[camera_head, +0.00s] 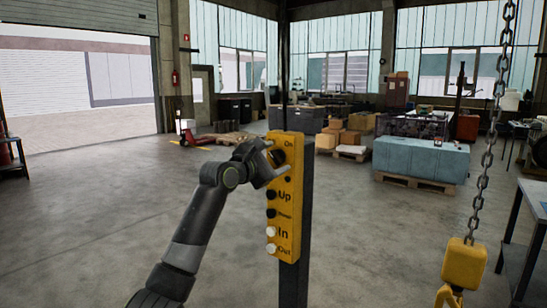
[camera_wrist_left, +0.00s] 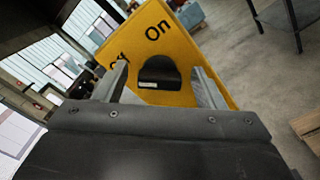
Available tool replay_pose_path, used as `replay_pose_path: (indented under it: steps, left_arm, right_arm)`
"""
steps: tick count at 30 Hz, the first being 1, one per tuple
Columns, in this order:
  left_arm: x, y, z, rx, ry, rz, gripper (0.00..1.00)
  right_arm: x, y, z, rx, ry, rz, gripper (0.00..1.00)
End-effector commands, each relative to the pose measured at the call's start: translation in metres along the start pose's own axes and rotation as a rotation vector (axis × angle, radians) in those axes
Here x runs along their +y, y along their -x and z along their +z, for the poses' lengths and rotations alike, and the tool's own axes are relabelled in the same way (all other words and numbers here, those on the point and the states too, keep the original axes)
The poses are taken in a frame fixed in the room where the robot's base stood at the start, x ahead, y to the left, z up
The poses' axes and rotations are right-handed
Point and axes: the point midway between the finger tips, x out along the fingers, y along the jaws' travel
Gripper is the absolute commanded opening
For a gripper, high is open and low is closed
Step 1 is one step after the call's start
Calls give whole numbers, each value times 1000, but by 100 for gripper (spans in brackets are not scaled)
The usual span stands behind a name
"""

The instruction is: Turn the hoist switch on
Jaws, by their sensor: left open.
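The hoist control box (camera_head: 285,205) is a yellow upright panel on a dark post, with the labels On, Up and In readable. Its black rotary switch (camera_wrist_left: 160,72) is near the top, with On and a partly hidden second label beside it in the left wrist view. My left gripper (camera_head: 275,162) is at the top of the panel. Its two fingers (camera_wrist_left: 162,80) are open, one on each side of the black knob. I cannot tell whether they touch it. My right gripper is in neither view.
Black and white buttons (camera_head: 271,231) run down the panel below the switch. A chain with a yellow hook block (camera_head: 463,264) hangs at the right, by a table (camera_head: 524,235). A blue covered block (camera_head: 420,160) on a pallet stands behind. The floor at left is clear.

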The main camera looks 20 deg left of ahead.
Motion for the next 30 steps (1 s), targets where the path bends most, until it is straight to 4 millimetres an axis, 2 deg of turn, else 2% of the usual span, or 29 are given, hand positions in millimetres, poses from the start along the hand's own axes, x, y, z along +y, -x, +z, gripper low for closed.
replay_pose_path:
  steps: [5, 6, 16, 23, 30]
  left_arm:
    - [0, 0, 0, 0, 0, 0, 64]
    - [0, 0, 0, 0, 0, 0, 61]
    - [0, 0, 0, 1, 0, -1, 19]
    - [0, 0, 0, 1, -19, -1, 19]
    - [0, 0, 0, 2, -124, -3, 19]
  right_arm:
    - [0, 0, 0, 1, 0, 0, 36]
    - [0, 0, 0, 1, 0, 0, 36]
    - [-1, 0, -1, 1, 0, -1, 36]
    - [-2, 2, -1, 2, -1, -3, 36]
    - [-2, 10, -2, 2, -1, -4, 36]
